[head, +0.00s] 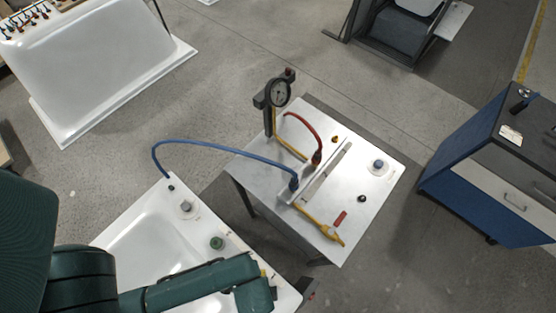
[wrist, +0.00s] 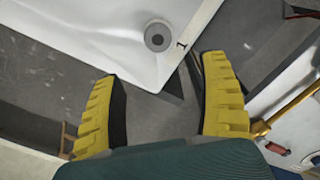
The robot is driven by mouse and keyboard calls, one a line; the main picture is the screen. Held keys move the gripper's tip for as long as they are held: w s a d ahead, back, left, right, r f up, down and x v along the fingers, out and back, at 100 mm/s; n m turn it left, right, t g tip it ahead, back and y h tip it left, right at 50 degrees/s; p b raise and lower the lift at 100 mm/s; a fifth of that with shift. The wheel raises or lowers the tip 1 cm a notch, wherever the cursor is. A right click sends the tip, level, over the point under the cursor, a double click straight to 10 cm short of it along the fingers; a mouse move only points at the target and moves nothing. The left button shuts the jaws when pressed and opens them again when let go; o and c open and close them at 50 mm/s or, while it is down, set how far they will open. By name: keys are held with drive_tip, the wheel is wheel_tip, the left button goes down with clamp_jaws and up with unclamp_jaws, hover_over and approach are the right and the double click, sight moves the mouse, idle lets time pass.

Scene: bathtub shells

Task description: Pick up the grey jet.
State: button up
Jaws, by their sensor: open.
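The grey jet (head: 186,207) is a small round piece on the white rim of the bathtub shell (head: 128,228), near its far corner. In the wrist view, a grey ring with a dark centre (wrist: 157,36) sits on the tub corner and looks like the same jet. My gripper (wrist: 163,68) has two yellow ribbed fingers spread wide, with nothing between them. The jet lies beyond the fingertips in the wrist view, apart from them. In the head view my green arm reaches over the near part of the tub, and the fingers are not visible.
A green round piece (head: 217,243) sits on the same rim. A blue hose (head: 215,146) arches from the tub corner to the metal table (head: 335,245). The table carries a gauge stand (head: 270,108), a red hose (head: 308,130) and a yellow tool (head: 322,226). A blue cabinet (head: 455,180) stands right.

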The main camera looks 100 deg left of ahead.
wheel_tip(320, 180, down, 7)
drive_tip(key=shift+r+b, duration=0.15)
drive_tip(key=shift+b, duration=0.25)
drive_tip(key=f, duration=0.5)
drive_tip(key=shift+s+d+f+b, duration=0.15)
drive_tip(key=shift+s+d+b, duration=0.05)
drive_tip(key=shift+s+b, duration=0.1)
drive_tip(key=c, duration=1.3)
